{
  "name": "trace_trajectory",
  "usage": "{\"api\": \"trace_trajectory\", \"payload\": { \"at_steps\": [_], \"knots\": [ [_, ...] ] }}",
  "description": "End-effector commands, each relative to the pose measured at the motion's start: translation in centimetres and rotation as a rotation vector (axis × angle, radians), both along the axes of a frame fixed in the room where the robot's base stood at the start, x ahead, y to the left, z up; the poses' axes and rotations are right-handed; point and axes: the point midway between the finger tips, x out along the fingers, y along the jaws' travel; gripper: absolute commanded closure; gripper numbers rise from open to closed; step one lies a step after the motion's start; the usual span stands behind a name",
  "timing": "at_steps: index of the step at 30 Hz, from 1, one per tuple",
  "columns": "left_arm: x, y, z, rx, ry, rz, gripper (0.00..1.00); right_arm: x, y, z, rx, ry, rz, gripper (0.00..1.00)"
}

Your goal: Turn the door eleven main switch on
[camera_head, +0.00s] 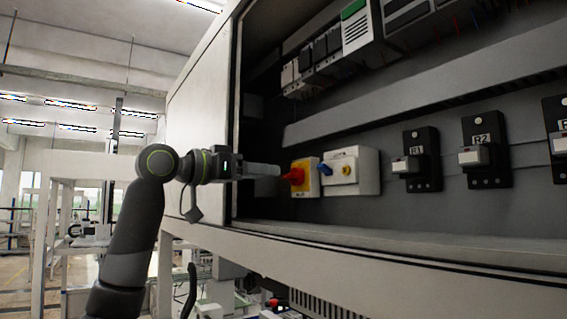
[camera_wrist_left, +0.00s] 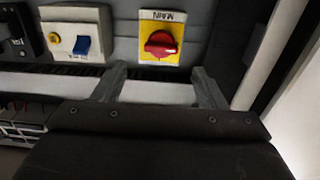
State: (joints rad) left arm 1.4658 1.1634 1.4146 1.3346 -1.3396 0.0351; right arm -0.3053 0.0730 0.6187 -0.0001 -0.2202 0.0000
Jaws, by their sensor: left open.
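The main switch is a red rotary knob (camera_wrist_left: 161,43) on a yellow plate (camera_wrist_left: 159,16) marked "MAIN" in the left wrist view. In the head view the red knob (camera_head: 293,176) and yellow plate (camera_head: 311,178) sit at the left of the cabinet's back panel. My left gripper (camera_head: 279,172) points at the knob from the left, its tips just short of it. In the left wrist view the two fingers (camera_wrist_left: 160,88) are spread and empty, with the knob ahead between them and apart from them. My right gripper is not in view.
Beside the switch is a cream box (camera_head: 367,171) with a blue lever (camera_wrist_left: 82,45) and a yellow button (camera_head: 345,170). Black relay units (camera_head: 422,160) stand further right. A grey duct (camera_head: 430,97) runs above. The cabinet's left frame edge (camera_head: 236,120) is close to my left wrist.

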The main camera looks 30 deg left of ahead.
Motion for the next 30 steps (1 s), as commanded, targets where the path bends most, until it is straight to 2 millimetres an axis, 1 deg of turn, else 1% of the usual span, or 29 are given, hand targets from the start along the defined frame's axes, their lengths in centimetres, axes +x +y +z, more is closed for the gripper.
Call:
{"api": "trace_trajectory", "payload": {
  "at_steps": [1, 6, 9, 15, 23, 26, 30],
  "knots": [
    [1.2, -0.6, 0.5, 0.000, 0.002, -0.003, 0.35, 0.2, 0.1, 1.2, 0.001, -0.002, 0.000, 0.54],
    [3.9, -1.7, 0.4, 0.000, 0.002, -0.002, 0.35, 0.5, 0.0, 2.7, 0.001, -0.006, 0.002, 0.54],
    [5.0, -2.1, 0.3, -0.002, 0.001, -0.001, 0.35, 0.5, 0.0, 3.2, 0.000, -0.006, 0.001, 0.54],
    [6.1, -2.5, 0.0, 0.000, 0.000, 0.001, 0.35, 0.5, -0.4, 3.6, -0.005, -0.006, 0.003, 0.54],
    [6.1, -2.5, -0.1, 0.000, 0.000, 0.001, 0.35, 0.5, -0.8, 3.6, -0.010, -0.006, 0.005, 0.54],
    [6.1, -2.5, 0.0, 0.000, 0.000, 0.001, 0.45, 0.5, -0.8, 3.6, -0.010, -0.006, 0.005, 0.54],
    [6.1, -2.5, 0.0, 0.000, -0.001, 0.002, 0.63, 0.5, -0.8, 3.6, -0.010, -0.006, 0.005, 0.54]
  ]
}}
